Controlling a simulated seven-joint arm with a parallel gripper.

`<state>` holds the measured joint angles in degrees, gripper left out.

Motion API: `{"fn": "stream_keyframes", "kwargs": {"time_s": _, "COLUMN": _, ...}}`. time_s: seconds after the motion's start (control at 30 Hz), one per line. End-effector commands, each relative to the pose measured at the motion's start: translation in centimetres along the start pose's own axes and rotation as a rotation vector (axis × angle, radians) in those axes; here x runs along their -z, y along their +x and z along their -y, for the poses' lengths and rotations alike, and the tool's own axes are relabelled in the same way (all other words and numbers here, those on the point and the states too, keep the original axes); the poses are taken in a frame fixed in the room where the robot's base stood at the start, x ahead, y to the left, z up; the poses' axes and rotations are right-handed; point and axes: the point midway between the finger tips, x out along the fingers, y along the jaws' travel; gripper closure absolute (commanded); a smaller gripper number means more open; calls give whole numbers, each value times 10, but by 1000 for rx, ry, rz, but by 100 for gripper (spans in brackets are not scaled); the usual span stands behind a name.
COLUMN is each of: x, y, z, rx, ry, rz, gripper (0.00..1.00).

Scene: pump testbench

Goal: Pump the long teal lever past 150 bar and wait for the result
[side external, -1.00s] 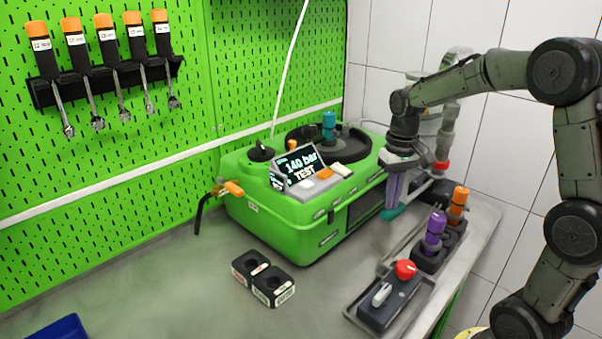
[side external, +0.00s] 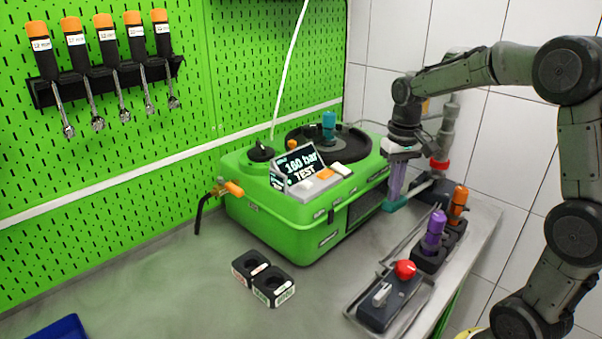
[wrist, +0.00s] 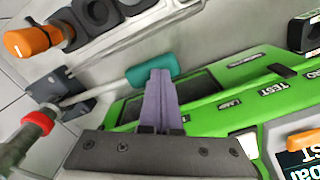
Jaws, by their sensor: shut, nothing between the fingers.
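The green pump testbench (side external: 320,235) stands on the grey table. Its tilted display (side external: 299,165) seems to read 160 bar, with TEST below; the middle digit is hard to read. The long lever's teal handle (side external: 395,206) is beside the pump's right side, low down. It also shows in the wrist view (wrist: 140,74), at the end of a pale rod. My gripper (side external: 393,198) is shut and empty, its purple fingers pointing down with the tips at the teal handle. In the wrist view the fingertips (wrist: 160,76) overlap the handle; I cannot tell whether they touch it.
A red-button box (side external: 385,303) and holders with a purple plug (side external: 435,228) and an orange plug (side external: 457,204) sit at right. A black two-hole block (side external: 263,278) is in front of the pump. A blue bin (side external: 58,328) is at lower left. The front table is largely clear.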

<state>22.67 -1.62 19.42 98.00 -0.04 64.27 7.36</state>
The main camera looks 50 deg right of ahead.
Motion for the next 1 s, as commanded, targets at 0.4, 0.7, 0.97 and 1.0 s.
{"fn": "stream_keyframes", "kwargs": {"time_s": 0.4, "x": 2, "y": -26, "z": -3, "rx": 1, "ry": 0, "rz": 0, "gripper": 100}}
{"fn": "stream_keyframes", "kwargs": {"time_s": 0.7, "x": 2, "y": -26, "z": -3, "rx": 1, "ry": 0, "rz": -1, "gripper": 100}}
{"fn": "stream_keyframes", "kwargs": {"time_s": 0.97, "x": 2, "y": -31, "z": -3, "rx": 1, "ry": 0, "rz": -3, "gripper": 100}}
{"fn": "stream_keyframes", "kwargs": {"time_s": 1.0, "x": 2, "y": -34, "z": -3, "rx": 1, "ry": 0, "rz": -4, "gripper": 100}}
